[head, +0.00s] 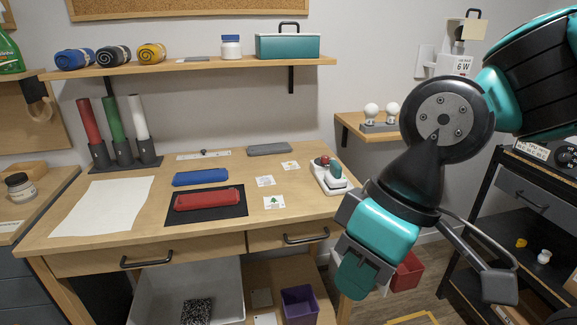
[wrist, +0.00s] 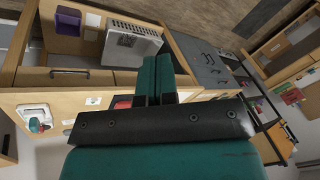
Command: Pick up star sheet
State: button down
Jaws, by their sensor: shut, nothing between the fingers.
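Several small white sheets lie on the desk. The nearest sheet (head: 274,203) bears a green tree. The middle sheet (head: 265,181) and the far sheet (head: 290,166) have marks too small to read, so I cannot tell which is the star sheet. My gripper (head: 356,280) is shut and empty, pointing down beyond the desk's front right corner, apart from the sheets. In the wrist view its teal fingers (wrist: 156,80) are together with nothing between them.
The desk (head: 140,225) also holds a red case (head: 208,199) on a black mat, a blue case (head: 200,177) and a white device (head: 330,176). A purple bin (head: 299,306) stands below. A black shelf cart (head: 480,215) is at right.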

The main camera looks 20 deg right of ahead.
aim_at(291, 163)
jog(key=k, duration=0.35)
jog(key=z, duration=1.1)
jog(key=i, duration=1.55)
jog(key=u, duration=1.15)
jog(key=i, duration=0.5)
jog(key=u, duration=0.4)
